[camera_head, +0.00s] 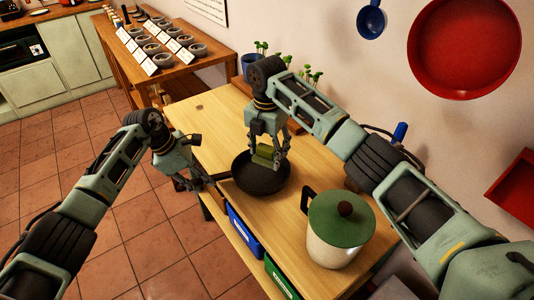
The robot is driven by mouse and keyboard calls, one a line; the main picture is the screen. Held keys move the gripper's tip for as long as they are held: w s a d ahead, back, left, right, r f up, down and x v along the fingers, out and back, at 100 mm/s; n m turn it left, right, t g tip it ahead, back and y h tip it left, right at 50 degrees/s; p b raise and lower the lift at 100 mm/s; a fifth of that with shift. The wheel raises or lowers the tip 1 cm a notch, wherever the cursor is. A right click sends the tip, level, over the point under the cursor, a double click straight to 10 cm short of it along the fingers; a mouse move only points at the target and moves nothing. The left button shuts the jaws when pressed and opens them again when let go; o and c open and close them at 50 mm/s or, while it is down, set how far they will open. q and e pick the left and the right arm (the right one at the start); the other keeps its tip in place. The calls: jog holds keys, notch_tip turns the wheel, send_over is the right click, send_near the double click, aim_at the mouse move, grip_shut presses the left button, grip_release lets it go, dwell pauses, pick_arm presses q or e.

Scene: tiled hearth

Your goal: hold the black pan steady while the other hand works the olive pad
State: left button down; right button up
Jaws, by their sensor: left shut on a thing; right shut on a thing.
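The black pan (262,186) sits on the wooden table, its handle pointing left toward the front edge. My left gripper (203,184) is at the pan's left side, shut on the handle, which its fingers partly hide. The olive pad (265,153) is a small block above the inside of the pan. My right gripper (267,160) points down over the pan and is shut on the pad. I cannot tell whether the pad touches the pan's inner surface.
A cream pot (333,250) with a green lid (341,217) stands right of the pan. Potted seedlings (306,80) stand at the back. The table's left end (205,112) is clear.

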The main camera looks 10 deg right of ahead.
jog(key=shift+r, duration=1.55)
pick_arm(q)
jog(key=c, duration=1.5)
grip_release()
jog(key=shift+c, duration=0.2)
